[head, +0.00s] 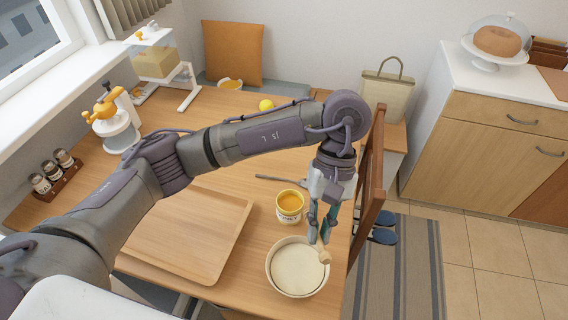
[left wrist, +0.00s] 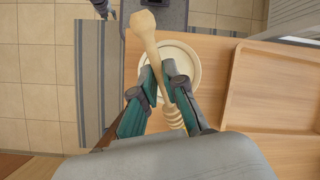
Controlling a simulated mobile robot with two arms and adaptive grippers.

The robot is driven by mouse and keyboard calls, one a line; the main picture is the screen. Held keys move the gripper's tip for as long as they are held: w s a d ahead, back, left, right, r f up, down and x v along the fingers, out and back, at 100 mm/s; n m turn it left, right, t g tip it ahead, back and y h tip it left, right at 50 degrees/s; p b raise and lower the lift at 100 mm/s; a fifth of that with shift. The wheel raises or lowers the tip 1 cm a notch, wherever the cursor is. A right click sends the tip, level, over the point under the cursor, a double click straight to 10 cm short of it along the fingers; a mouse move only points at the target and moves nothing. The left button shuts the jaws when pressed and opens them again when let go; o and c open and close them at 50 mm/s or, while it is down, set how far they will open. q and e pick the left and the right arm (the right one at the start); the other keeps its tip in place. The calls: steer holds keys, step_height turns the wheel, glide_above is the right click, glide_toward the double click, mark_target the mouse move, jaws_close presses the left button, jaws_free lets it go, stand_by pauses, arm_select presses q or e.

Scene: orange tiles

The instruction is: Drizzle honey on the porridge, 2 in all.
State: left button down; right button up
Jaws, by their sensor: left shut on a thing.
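My left gripper (head: 319,236) points down at the near right part of the table and is shut on a wooden honey dipper (head: 324,256). In the left wrist view the dipper (left wrist: 151,42) lies slanted between the fingers, with its ribbed head (left wrist: 172,115) towards the palm side. The cream bowl of porridge (head: 296,281) is below and beside the gripper; its visible surface is plain and pale. The bowl also shows behind the fingers in the left wrist view (left wrist: 190,62). An open honey jar (head: 289,206) stands just behind the bowl.
A wooden tray (head: 190,232) lies left of the bowl. A grey utensil (head: 280,180) lies behind the jar. A chair (head: 370,200) stands against the table's right edge. A dispenser (head: 160,70), a juicer (head: 112,120) and spice jars (head: 54,172) are farther left.

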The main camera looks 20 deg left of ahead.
arm_select(q)
steer(key=w+d+r+n+g+h, duration=0.2)
steer(key=d+r+n+h, duration=0.2)
steer(key=d+n+h, duration=0.15)
steer(key=w+a+r+n+t+h, duration=0.2)
steer(key=w+a+n+t+h, duration=0.3)
steer(key=w+n+t+h, duration=0.6)
steer(key=a+f+n+t+y, duration=0.4)
steer(key=a+f+n+t, duration=0.3)
steer(key=a+t, duration=0.3)
steer(key=f+b, duration=0.6)
steer(key=f, duration=0.1)
steer(key=f+b, duration=0.4)
steer(key=shift+w+a, duration=0.15)
steer(key=shift+a, duration=0.15)
step_height(320, 180, up, 10)
steer(key=p, duration=0.9)
steer(key=shift+r, duration=0.2)
